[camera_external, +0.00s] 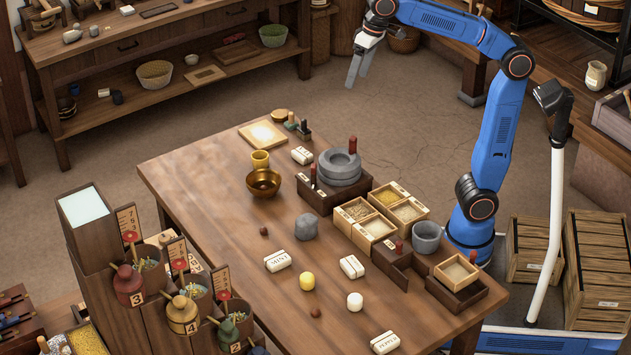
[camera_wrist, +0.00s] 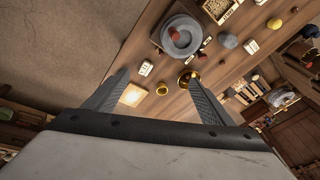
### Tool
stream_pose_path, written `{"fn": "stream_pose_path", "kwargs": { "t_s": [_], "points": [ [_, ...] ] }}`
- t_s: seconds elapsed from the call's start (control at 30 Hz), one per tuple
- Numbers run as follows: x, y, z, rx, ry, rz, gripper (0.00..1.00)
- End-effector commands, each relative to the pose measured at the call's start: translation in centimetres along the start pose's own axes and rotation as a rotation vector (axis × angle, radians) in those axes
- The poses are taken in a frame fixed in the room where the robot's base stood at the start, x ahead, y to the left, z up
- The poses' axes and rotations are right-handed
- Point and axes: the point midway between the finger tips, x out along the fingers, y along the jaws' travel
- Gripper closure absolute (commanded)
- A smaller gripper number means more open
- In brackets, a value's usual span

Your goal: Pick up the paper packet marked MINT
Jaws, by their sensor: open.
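My gripper (camera_external: 357,75) is raised beyond the table's far edge, well away from the packet. Its two fingers (camera_wrist: 157,78) are spread apart with nothing between them.
Other white packets lie on the table: one by the quern (camera_external: 340,167), one right of MINT (camera_external: 352,267), and one marked PEPPER (camera_external: 384,342). A brass bowl (camera_external: 263,182) stands behind. Grain boxes (camera_external: 357,210) are at right, numbered jars (camera_external: 183,315) at left. Clear tabletop surrounds MINT.

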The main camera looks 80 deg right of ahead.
Motion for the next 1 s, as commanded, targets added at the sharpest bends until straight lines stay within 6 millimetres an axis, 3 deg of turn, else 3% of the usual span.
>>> {"fn": "stream_pose_path", "kwargs": {
  "t_s": [0.2,0.5,0.77,1.0],
  "points": [
    [1.1,-7.2,-3.4,0.071,-0.045,0.010,0.23],
    [3.8,-17.4,-5.9,0.177,-0.098,0.038,0.23],
    [7.4,-26.4,-6.0,0.267,-0.134,0.072,0.23],
    [11.6,-34.6,-4.3,0.348,-0.160,0.113,0.23]
  ]
}}
